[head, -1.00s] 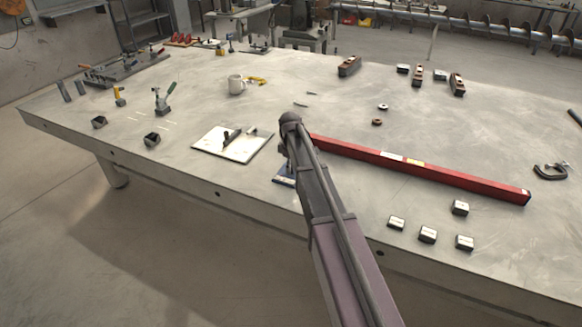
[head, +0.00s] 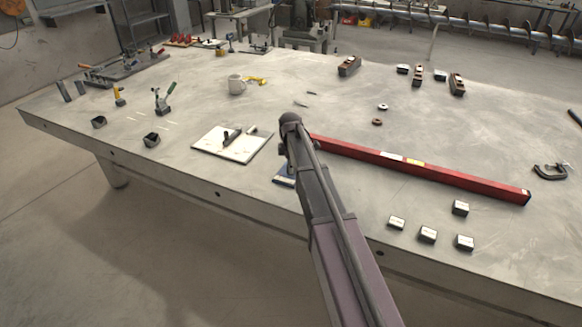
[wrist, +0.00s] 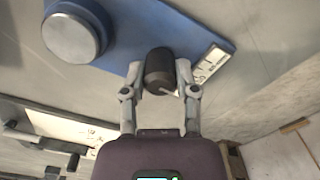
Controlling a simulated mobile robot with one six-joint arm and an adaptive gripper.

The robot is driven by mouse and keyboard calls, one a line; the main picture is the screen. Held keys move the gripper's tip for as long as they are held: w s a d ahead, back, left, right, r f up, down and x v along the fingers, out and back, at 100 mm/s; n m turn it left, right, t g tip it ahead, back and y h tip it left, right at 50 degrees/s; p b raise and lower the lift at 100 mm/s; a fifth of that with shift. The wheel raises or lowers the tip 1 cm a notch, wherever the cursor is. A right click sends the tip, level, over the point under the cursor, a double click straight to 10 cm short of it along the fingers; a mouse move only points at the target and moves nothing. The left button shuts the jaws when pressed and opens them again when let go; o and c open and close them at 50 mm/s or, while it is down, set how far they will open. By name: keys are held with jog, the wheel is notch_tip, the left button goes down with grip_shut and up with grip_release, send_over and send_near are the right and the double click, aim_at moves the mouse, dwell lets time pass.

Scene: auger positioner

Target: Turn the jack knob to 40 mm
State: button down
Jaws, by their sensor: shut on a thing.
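In the wrist view, the black jack knob (wrist: 159,72) stands out from a blue plate (wrist: 190,28). My gripper (wrist: 160,84) is around the knob, with one finger on each side, shut on it. A pale pointer mark shows near the knob's lower end. A white label (wrist: 211,62) with dark marks, too small to read surely, is on the plate right of the knob. A round grey disc (wrist: 75,32) is at the plate's left end. In the head view my arm hides the gripper and knob; only an edge of the blue plate (head: 284,178) shows.
A long red level (head: 450,178) lies on the metal table, right of my arm. A white board (head: 213,143) with small parts lies to the left. Several small metal blocks (head: 428,235) sit near the front edge.

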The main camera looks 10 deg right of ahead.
jog(key=shift+s, duration=0.2)
jog(key=shift+c, duration=1.9)
grip_release()
jog(key=shift+w, duration=0.1)
jog(key=shift+r, duration=0.2)
